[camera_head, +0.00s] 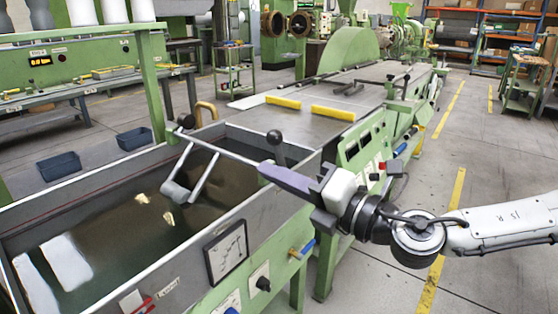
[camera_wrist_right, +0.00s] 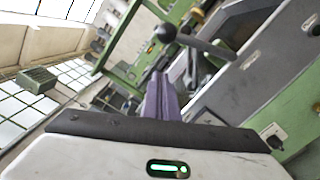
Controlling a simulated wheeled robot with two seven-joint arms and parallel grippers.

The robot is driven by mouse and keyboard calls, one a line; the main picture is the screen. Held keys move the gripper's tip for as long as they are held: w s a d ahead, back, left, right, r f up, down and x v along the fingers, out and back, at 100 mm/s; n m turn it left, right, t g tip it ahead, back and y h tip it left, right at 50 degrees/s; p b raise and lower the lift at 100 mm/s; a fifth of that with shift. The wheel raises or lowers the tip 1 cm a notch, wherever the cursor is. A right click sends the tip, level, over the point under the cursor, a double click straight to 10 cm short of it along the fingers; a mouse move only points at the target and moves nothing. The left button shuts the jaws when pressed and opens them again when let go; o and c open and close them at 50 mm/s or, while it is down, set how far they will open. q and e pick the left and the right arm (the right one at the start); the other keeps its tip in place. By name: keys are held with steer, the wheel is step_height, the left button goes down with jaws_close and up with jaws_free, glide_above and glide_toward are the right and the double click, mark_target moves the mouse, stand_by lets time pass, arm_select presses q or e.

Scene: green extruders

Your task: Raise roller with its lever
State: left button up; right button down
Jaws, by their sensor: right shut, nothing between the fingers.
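A grey roller frame (camera_head: 188,182) with two arms hangs down inside the long water trough (camera_head: 232,213); its lower end sits low in the trough. A grey rod (camera_head: 222,148) crosses the trough above it. In the right wrist view a black ball knob (camera_wrist_right: 165,32) on a grey rod shows just beyond the fingertips. My left gripper is out of view.
A dial gauge (camera_head: 226,252) and a black knob (camera_head: 263,284) are on the trough's near side. A green machine with a flat top (camera_head: 330,100) and yellow blocks (camera_head: 333,113) stands behind. Blue bins (camera_head: 58,166) lie on the left floor. The floor at right (camera_head: 500,150) is clear.

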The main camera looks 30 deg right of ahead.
mark_target(279, 154)
steer(key=shift+w+d+r+p, duration=0.2)
steer(key=shift+w+d+r, duration=0.3)
steer(key=shift+w+d, duration=0.2)
steer(key=shift+w+d+r+p, duration=0.15)
steer(key=shift+w+d+r, duration=0.35)
steer(key=shift+w, duration=0.25)
